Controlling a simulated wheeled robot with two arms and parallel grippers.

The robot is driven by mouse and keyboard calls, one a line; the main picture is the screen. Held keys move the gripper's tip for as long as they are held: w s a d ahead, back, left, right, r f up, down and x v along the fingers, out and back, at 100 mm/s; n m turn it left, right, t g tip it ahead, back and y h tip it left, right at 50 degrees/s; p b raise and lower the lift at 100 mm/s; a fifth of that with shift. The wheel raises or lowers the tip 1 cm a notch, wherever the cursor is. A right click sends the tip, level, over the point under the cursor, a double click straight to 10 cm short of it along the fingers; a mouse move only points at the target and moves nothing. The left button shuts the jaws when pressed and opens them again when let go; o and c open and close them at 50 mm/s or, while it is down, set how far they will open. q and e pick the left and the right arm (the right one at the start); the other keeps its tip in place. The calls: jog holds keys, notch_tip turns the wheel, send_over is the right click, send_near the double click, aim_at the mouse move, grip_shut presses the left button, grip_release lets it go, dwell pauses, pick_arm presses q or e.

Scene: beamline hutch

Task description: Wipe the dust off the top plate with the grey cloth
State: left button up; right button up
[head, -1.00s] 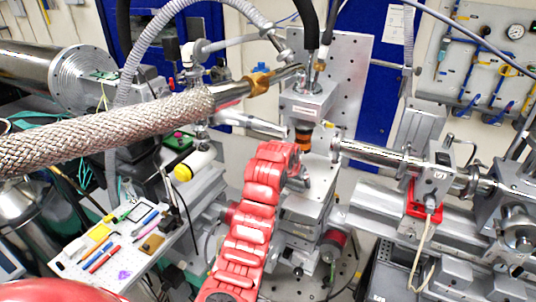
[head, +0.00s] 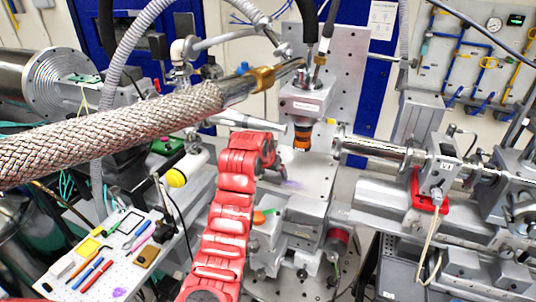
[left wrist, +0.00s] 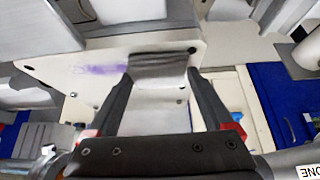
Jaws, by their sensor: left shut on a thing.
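The top plate (head: 318,172) is a pale metal plate below the orange-ringed nozzle in the head view. It also fills the upper left of the left wrist view (left wrist: 50,72). A purple dust smear (left wrist: 98,70) lies on it, left of my gripper, and shows faintly in the head view (head: 293,183). My left gripper (left wrist: 162,72) is shut on the grey cloth (left wrist: 160,61), a dark folded strip between the fingertips at the plate. Whether the cloth presses on the plate is unclear. In the head view my left gripper (head: 279,180) is at the plate's left side, with the cloth not discernible.
The nozzle (head: 302,136) hangs over the plate. A metal beam tube (head: 375,147) stands to its right. A braided hose (head: 120,128) crosses the left. A small shelf (head: 75,250) with pens and small blocks is at lower left.

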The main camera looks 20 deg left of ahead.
pick_arm(q)
jog(key=r, duration=0.2)
jog(key=d+r, duration=0.1)
jog(key=r, duration=0.1)
jog(key=shift+r, duration=0.25)
jog(key=shift+a+r+b, duration=0.25)
jog(key=shift+r+b, duration=0.05)
jog(key=shift+r, duration=0.65)
jog(key=shift+d+r, duration=0.1)
jog(key=shift+r, duration=0.65)
jog(key=shift+s+f, duration=0.1)
jog(key=shift+f, duration=0.05)
